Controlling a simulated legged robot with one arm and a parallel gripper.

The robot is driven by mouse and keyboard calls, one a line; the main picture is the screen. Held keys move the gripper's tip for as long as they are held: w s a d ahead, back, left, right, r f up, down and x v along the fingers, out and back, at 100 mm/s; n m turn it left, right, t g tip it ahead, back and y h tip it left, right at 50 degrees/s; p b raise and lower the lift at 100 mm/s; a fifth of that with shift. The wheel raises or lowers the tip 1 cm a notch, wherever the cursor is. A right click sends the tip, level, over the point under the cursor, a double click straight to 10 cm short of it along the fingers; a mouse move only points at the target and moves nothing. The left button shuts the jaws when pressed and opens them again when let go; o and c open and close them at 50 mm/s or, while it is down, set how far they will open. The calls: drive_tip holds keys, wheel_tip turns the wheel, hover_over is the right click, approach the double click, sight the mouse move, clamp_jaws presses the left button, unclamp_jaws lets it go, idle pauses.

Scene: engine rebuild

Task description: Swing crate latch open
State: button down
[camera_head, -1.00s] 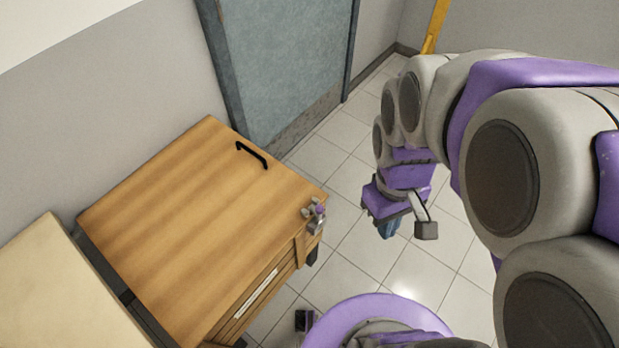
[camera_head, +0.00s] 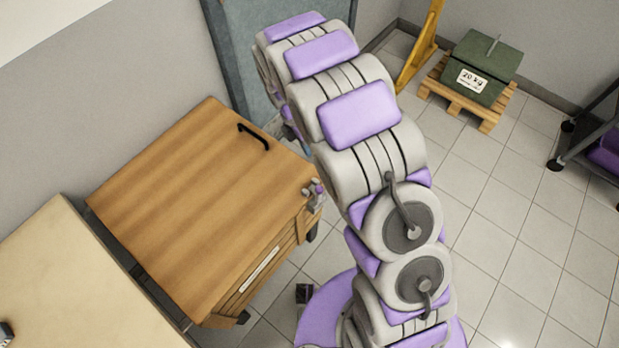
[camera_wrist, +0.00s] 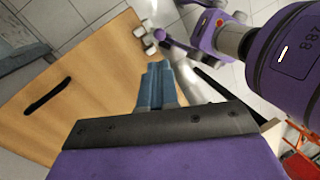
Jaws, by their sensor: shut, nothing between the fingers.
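The wooden crate (camera_head: 190,200) has a flat lid with a black bar handle (camera_head: 254,137). What looks like the same latch, pale grey, shows at the crate's corner in the wrist view (camera_wrist: 146,38). My gripper (camera_wrist: 158,68) shows in the wrist view with its blue-grey fingers together and empty. In that view the fingertips appear over the lid, a little below the latch and apart from it.
A beige surface (camera_head: 75,285) stands left of the crate. A blue-grey door (camera_head: 238,50) is behind it. A green 20 kg box (camera_head: 484,65) sits on a small wooden pallet (camera_head: 466,107) at the back right.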

drive_tip(key=w+a+f+n, duration=0.1)
drive_tip(key=a+f+n, duration=0.3)
drive_tip(key=a+f, duration=0.1)
drive_tip(key=shift+w+a+f+n+p, duration=0.2)
drive_tip(key=shift+f+n+p, duration=0.2)
drive_tip(key=shift+f, duration=0.45)
drive_tip(key=b, duration=0.3)
approach(314, 190)
drive_tip(key=a+f, duration=0.1)
drive_tip(key=f, duration=0.1)
drive_tip(key=w+a+f, duration=0.1)
drive_tip(key=f, duration=0.1)
drive_tip(key=shift+a, duration=0.2)
drive_tip(key=shift+s+d+f+b, duration=0.15)
drive_tip(key=shift+s+d, duration=0.15)
drive_tip(key=shift+d, duration=0.3)
drive_tip(key=shift+s+d+f+b, duration=0.15)
drive_tip(key=shift+s+d, duration=0.15)
drive_tip(key=shift+d, duration=0.3)
drive_tip(key=shift+s+d, duration=0.25)
drive_tip(key=shift+d, duration=0.25)
drive_tip(key=shift+r, duration=0.15)
